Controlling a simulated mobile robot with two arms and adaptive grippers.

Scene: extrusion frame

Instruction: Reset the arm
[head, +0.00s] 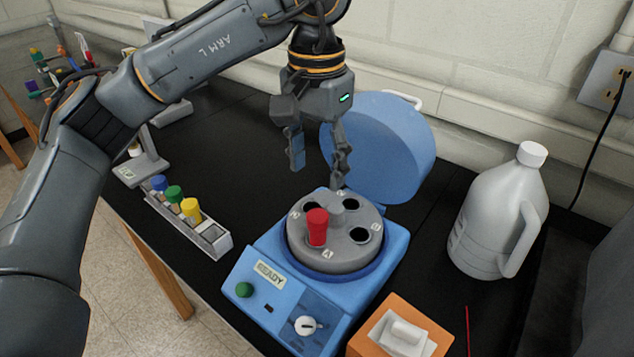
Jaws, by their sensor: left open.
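My left arm comes in from the left, with "ARM L" printed on its upper link. My left gripper (319,176) is open and empty, fingers pointing down. In the picture it hangs just above the blue centrifuge (255,260), whose round lid (390,145) stands open behind. The grey rotor (345,255) holds one red-capped tube (317,228) in the hole near the mark "A". The other rotor holes that I can see look dark and empty. The fingertips appear apart from the tube and rotor. My right gripper is not in view.
A tube rack (213,240) with blue, green and yellow caps stands left of the centrifuge. A white jug (495,215) stands to the right.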

